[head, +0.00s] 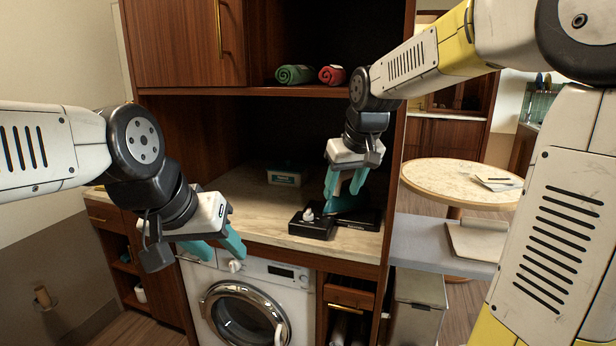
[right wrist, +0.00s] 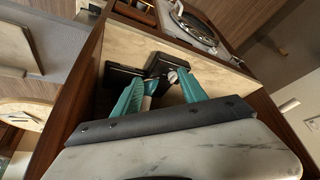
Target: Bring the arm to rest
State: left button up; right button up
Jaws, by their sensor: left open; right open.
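My right gripper (head: 346,188) is open and points down over the right part of the counter in the niche. Its teal fingers, also in the right wrist view (right wrist: 160,84), are spread just above two dark items. One is a small black box with a white knob (head: 311,222), and beside it lies a flat black tray (head: 365,221). Whether a fingertip touches either is unclear. No object shows held between the fingers. My left gripper (head: 217,246) is open and empty, in front of the counter edge and above the washing machine.
The counter (head: 240,200) holds a small labelled box (head: 286,175) at the back. Rolled green (head: 295,74) and red (head: 332,75) towels lie on the shelf above. A washing machine (head: 262,300) stands below. A round table (head: 465,181) and grey ledge (head: 425,240) are at right.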

jog(key=s+d+f+m, duration=0.1)
jog(key=s+d, duration=0.2)
jog(key=s, duration=0.7)
jog(key=s+d+m+t, duration=0.1)
jog(key=s+d+m, duration=0.1)
jog(key=s, duration=0.9)
jog(key=shift+d+f, duration=0.4)
jog(key=shift+d, duration=0.15)
jog(key=shift+s, duration=0.1)
